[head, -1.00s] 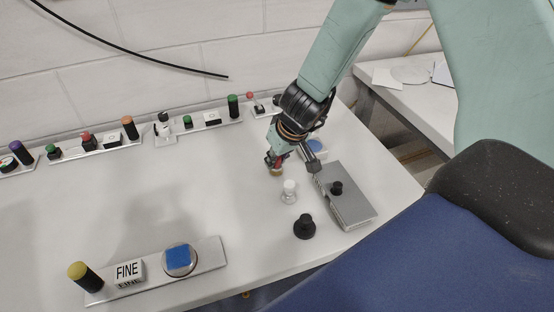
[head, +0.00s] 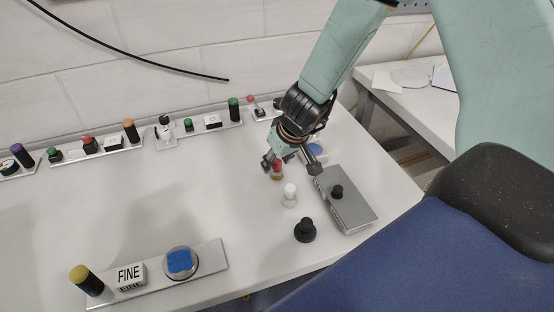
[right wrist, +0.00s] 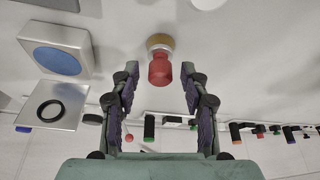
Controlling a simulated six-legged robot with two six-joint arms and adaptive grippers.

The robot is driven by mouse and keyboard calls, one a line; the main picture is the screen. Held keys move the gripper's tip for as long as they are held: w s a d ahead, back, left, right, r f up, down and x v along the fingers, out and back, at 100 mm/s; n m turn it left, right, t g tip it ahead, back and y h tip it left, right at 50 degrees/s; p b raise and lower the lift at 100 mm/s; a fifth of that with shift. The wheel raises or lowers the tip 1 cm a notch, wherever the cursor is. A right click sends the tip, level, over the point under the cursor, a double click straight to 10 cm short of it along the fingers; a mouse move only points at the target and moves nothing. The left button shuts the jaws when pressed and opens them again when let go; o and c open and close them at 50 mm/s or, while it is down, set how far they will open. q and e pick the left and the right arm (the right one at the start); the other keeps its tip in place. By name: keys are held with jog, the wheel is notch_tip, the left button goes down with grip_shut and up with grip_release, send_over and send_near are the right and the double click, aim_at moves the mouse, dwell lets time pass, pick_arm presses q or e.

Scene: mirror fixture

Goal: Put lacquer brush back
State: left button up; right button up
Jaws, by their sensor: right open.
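I take the red-capped piece (head: 277,164) standing on a small amber jar (head: 277,176) as the lacquer brush in its jar; any bristles are hidden. In the right wrist view the red cap (right wrist: 160,69) sits on the amber base (right wrist: 160,41) and looks in line with it. My right gripper (head: 290,166) is open around the cap. In the right wrist view its fingertips (right wrist: 159,72) lie either side of the cap, with a gap on both sides. My left gripper is not in view.
A white-topped piece (head: 290,193), a black knob (head: 305,230) and a grey box (head: 350,205) stand close in front and right. A blue pad (head: 316,149) is beside the gripper. Bars of small parts line the wall. The table's middle left is clear.

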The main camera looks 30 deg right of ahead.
jog(key=p+v, duration=0.8)
jog(key=v, duration=0.3)
jog(key=shift+r, duration=0.2)
jog(key=shift+s+d, duration=0.1)
jog(key=shift+s, duration=0.15)
